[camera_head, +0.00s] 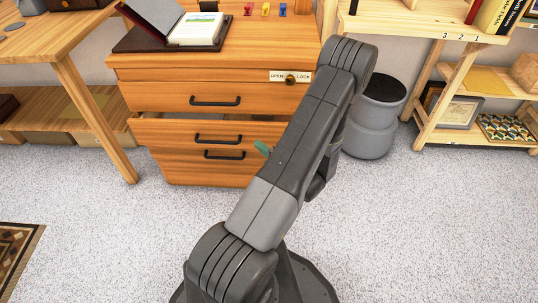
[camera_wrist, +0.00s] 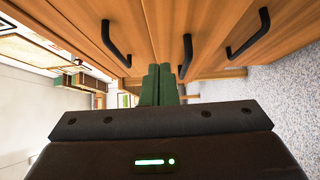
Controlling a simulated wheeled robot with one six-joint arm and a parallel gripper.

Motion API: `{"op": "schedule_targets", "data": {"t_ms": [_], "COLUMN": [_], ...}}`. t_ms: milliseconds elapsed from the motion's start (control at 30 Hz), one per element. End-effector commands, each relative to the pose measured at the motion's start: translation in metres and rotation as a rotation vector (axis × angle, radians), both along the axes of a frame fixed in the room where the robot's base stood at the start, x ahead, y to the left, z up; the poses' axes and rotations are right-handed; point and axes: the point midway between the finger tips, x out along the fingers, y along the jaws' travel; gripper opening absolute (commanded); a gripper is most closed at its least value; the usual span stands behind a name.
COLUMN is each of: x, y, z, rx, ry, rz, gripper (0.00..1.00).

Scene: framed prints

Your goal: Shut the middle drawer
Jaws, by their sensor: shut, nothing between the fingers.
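The wooden cabinet (camera_head: 130,74) has three drawers with black handles. The middle drawer (camera_head: 165,131) is partly pulled out, with a dark gap above its front. Its handle (camera_head: 218,139) also shows in the wrist view (camera_wrist: 187,57). The top drawer (camera_head: 150,97) and bottom drawer (camera_head: 180,172) look shut. My gripper (camera_head: 262,148) has green fingers and is in front of the cabinet, right of the middle handle. In the wrist view my gripper (camera_wrist: 160,85) is shut and empty. I cannot tell whether it touches the drawer front. My arm hides the cabinet's right side.
An open-lock plate with a knob (camera_head: 290,78) is at the cabinet's upper right. A grey bin (camera_head: 370,120) stands right of the cabinet, near my arm. A wooden table leg (camera_head: 100,125) is on the left, and shelves (camera_head: 440,100) on the right. Speckled floor in front is clear.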

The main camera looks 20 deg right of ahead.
Motion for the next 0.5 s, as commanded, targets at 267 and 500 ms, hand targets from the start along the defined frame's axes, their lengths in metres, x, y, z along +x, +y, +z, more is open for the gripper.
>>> {"op": "schedule_targets", "data": {"t_ms": [267, 500], "x": [0.046, 0.067], "y": [0.011, 0.004], "z": [-0.002, 0.000], "rx": [-0.003, 0.000], "ry": [-0.005, -0.001], "rz": [0.002, 0.001], "gripper": [0.00, 0.00]}}
